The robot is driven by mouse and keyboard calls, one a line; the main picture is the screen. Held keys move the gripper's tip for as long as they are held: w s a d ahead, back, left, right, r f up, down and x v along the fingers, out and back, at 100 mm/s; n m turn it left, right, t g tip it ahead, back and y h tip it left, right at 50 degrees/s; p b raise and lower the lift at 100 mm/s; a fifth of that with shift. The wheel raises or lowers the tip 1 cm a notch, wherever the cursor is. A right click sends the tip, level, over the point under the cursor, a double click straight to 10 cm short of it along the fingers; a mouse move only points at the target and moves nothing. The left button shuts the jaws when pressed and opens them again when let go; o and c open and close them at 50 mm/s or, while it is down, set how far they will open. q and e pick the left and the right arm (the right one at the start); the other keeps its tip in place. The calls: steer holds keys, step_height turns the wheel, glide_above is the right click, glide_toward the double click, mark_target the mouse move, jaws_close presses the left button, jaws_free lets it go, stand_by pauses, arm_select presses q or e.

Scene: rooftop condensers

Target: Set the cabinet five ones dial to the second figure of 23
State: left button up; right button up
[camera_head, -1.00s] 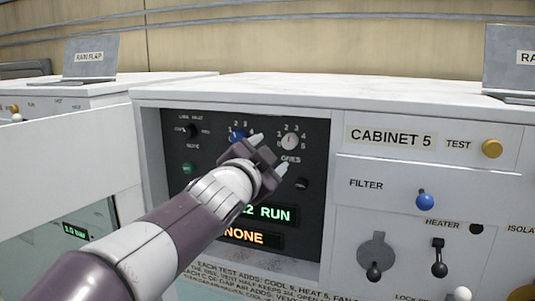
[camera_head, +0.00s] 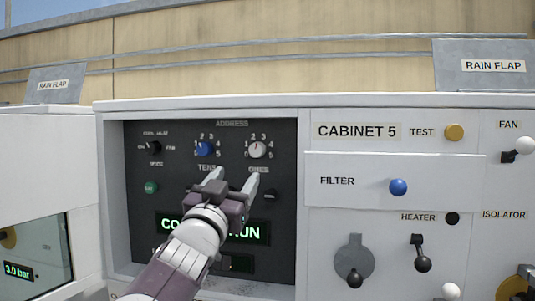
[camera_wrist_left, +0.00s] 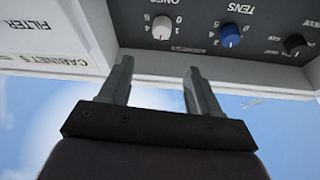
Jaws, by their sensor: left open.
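The ones dial (camera_head: 257,149), a pale round knob with figures around it, is at the upper right of the dark panel of cabinet five. Its mark points roughly upward; I cannot tell the exact figure. The blue tens dial (camera_head: 205,149) is to its left. My left gripper (camera_head: 234,177) is open and empty, its fingertips just below the two dials in the picture and covering part of the labels. In the left wrist view the ones dial (camera_wrist_left: 162,27) lies beyond the open fingers (camera_wrist_left: 158,68), apart from them. My right gripper is not in view.
The panel also has a black mode knob (camera_head: 155,147), a green button (camera_head: 151,187) and a green display (camera_head: 171,225) partly hidden by my arm. To the right are a yellow test button (camera_head: 454,132), a blue filter knob (camera_head: 398,187) and a heater lever (camera_head: 422,262).

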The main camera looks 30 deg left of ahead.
mark_target(255, 153)
arm_select(q)
steer(key=p+x, duration=0.1)
steer(key=x, duration=0.3)
steer(key=p+x, duration=0.2)
steer(key=x, duration=0.2)
steer(key=f+p+x, duration=0.1)
steer(key=p+x, duration=0.1)
steer(key=x, duration=0.3)
steer(key=shift+w+a+f, duration=0.1)
steer(key=shift+w+a, duration=0.1)
steer(key=shift+w, duration=0.05)
steer(key=shift+s+d+r, duration=0.25)
steer(key=shift+s+d, duration=0.1)
steer(key=shift+s, duration=0.15)
steer(key=shift+c, duration=0.3)
steer(key=shift+a+f, duration=0.1)
steer(key=shift+a, duration=0.05)
steer(key=c, duration=1)
steer(key=shift+m+h, duration=0.3)
